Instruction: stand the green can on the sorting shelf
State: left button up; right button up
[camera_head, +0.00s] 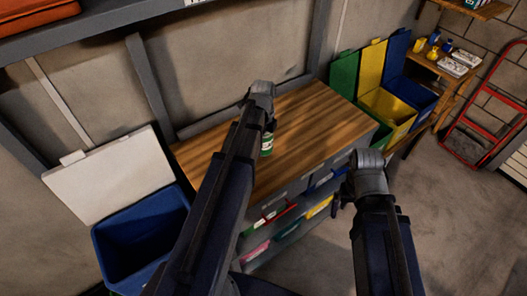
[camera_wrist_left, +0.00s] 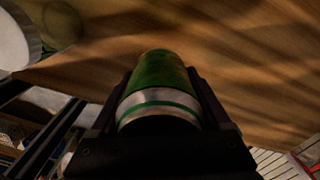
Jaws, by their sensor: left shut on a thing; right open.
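The green can (camera_head: 267,145) shows just below the end of my left arm, over the wooden bench top. My left gripper (camera_head: 268,131) is shut on it; the arm hides part of the can. In the left wrist view the can (camera_wrist_left: 160,75) sits between the two fingers, its green side and pale banded end showing. I cannot tell whether it touches the bench. My right gripper (camera_head: 340,197) is open and empty in front of the bench. I cannot tell which shelf is the sorting shelf; a wooden shelf (camera_head: 447,75) with small yellow items stands at the right.
The bench top (camera_head: 305,120) is mostly bare, with coloured items in the racks below. Green, yellow (camera_head: 388,110) and blue bins stand beyond its right end. A blue lidded bin (camera_head: 140,235) stands at left. A red hand truck (camera_head: 480,130) leans at far right; the floor there is clear.

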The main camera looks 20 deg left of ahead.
aim_at(263, 150)
pick_arm(q)
notch_tip(263, 150, down, 4)
jog(key=b, duration=0.3)
jog(key=shift+r, duration=0.25)
jog(key=o, duration=1.1)
jog(key=shift+o, duration=0.2)
notch_tip(263, 150, up, 12)
jog(key=p, duration=1.2)
